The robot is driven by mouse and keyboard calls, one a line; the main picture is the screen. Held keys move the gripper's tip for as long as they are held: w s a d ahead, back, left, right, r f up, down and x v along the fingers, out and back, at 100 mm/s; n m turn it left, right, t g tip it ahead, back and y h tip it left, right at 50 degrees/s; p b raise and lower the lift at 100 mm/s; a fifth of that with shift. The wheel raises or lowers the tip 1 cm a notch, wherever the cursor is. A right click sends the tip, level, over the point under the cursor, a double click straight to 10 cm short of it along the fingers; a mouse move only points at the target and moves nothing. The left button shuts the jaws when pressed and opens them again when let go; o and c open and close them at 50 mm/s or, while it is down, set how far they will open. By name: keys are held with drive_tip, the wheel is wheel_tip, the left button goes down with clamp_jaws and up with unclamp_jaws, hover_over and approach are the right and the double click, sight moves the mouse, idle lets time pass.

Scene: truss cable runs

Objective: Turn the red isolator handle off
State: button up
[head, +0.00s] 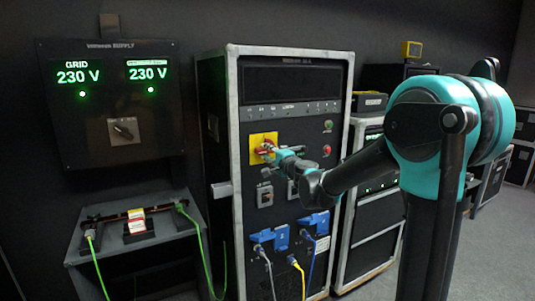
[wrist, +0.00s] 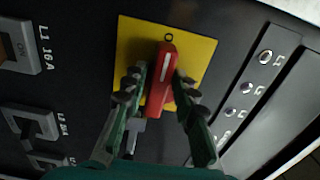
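The red isolator handle (wrist: 162,78) stands on a yellow square plate (wrist: 200,50) on the cabinet front. In the wrist view its white line points up toward the "O" mark, with a slight tilt. In the head view the yellow plate (head: 258,143) shows, with the handle mostly hidden behind my gripper (head: 272,154). In the wrist view my gripper (wrist: 160,88) straddles the handle, one finger on each side. Narrow gaps seem to show beside the handle, so the fingers look open; contact is hard to tell.
A supply panel (head: 110,105) at left shows two 230 V readings and green lights. Breakers (wrist: 20,45) labelled L1 sit beside the yellow plate. Blue sockets (head: 270,238) with cables are low on the cabinet (head: 233,110). A bench (head: 85,235) with green cables stands left.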

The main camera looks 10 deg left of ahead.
drive_tip(key=shift+o, duration=0.7)
drive_tip(key=v, duration=1.2)
drive_tip(key=s+d+f+n+g+h, duration=0.25)
drive_tip(key=s+d+f+n, duration=0.2)
drive_tip(key=s+f, duration=0.4)
drive_tip(key=s+d+f+n+g+h, duration=0.1)
drive_tip(key=s+d+f+n+g, duration=0.35)
drive_tip(key=f, duration=0.65)
drive_tip(key=s+d+f+n+g+h, duration=0.2)
drive_tip(key=s+d+f+h, duration=0.4)
drive_tip(key=s+d+f, duration=0.5)
drive_tip(key=s+d+g, duration=0.1)
drive_tip(key=s+d, duration=0.1)
drive_tip(key=shift+s+d+f+g, duration=0.25)
drive_tip(key=shift+s+d+g, duration=0.15)
drive_tip(key=shift+h, duration=0.25)
drive_tip(key=shift+c, duration=0.5)
